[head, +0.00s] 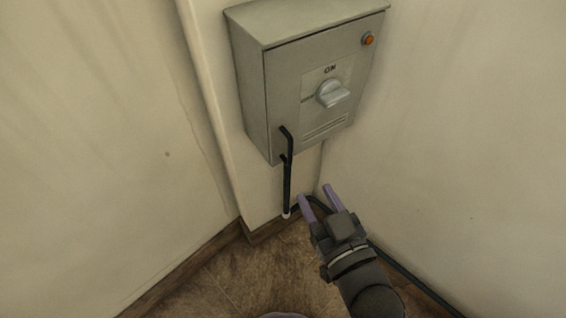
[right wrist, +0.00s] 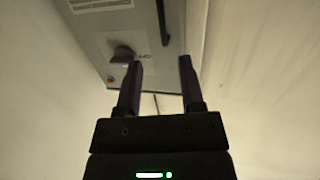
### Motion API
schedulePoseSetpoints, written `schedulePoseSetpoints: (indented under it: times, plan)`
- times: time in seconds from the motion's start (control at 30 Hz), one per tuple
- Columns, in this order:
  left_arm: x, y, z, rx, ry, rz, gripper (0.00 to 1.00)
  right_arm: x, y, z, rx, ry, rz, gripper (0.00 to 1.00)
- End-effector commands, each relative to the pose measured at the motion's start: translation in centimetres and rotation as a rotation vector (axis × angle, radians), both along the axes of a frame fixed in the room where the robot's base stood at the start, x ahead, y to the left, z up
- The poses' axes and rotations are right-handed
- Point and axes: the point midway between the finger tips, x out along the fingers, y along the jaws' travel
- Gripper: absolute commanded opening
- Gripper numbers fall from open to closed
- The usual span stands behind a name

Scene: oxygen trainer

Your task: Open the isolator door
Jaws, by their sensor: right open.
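The isolator is a grey metal box (head: 290,90) fixed to the corner wall, and its front door (head: 300,115) looks shut. A pale rotary knob (head: 333,93) sits on the door beside an "ON" label, and an orange lamp (head: 368,39) is near its upper right corner. A black bar handle (head: 287,145) is at the lower left of the front. My right gripper (head: 315,192) is open and empty, below the box and apart from it. In the right wrist view the box (right wrist: 95,40) and knob (right wrist: 122,54) lie beyond the open fingers (right wrist: 158,70). My left gripper is not in view.
A black cable (head: 400,270) runs along the foot of the right wall. Cream walls (head: 100,130) close in on both sides, with brown skirting and a brown floor (head: 240,280). The space in front of the box is free.

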Motion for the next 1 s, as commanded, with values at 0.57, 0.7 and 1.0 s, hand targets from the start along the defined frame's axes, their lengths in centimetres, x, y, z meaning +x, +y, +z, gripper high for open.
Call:
schedulePoseSetpoints:
  times: [0.57,0.7,1.0]
  plan:
    - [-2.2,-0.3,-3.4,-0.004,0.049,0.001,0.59,8.6,4.2,1.3,0.021,-0.040,0.006,0.50]
    - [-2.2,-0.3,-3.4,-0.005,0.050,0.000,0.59,9.0,4.4,1.4,0.020,-0.039,0.006,0.50]
    - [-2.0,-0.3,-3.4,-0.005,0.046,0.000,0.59,8.9,4.3,1.5,0.020,-0.039,0.006,0.20]
